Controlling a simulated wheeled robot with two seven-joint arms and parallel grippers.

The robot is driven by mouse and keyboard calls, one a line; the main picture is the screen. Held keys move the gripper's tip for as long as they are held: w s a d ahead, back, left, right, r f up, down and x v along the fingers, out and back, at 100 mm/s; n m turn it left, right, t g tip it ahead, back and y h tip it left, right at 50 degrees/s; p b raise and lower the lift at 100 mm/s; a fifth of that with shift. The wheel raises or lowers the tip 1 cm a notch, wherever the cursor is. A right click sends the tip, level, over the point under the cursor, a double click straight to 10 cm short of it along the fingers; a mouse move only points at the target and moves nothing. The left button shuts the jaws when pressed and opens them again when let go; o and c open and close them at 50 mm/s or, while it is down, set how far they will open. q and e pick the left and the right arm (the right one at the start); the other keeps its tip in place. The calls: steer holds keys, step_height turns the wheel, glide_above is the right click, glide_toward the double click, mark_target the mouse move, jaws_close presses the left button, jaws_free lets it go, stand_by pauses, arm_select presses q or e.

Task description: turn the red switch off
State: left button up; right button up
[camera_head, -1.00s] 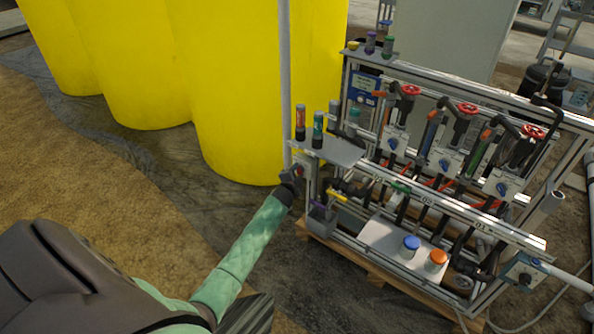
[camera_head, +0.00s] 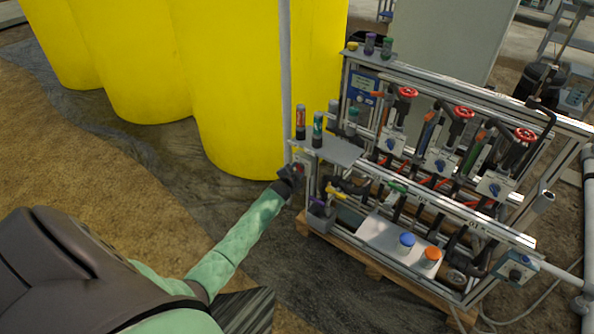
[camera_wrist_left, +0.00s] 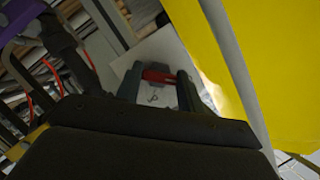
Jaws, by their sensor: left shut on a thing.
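The red switch (camera_wrist_left: 159,76) shows in the left wrist view as a red handle on a pale plate, between my two fingertips. My left gripper (camera_wrist_left: 158,88) is shut on it. In the head view my left gripper (camera_head: 290,177) is at the left end of the skid frame, beside the grey upright post. There the gripper hides most of the switch, and only a bit of red shows by the fingers. The handle lies roughly across the picture in the wrist view. My right gripper is not in view.
The skid (camera_head: 440,215) stands right of my gripper, with red valve wheels (camera_head: 463,112) and blue knobs. A shelf (camera_head: 335,150) with small bottles is just above the gripper. Large yellow tanks (camera_head: 240,90) stand behind. The ground (camera_head: 110,180) on the left is clear.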

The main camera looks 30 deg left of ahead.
arm_select(q)
steer(key=o, duration=1)
steer(key=shift+s, duration=0.1)
steer(key=v, duration=0.7)
steer(key=shift+s, duration=0.3)
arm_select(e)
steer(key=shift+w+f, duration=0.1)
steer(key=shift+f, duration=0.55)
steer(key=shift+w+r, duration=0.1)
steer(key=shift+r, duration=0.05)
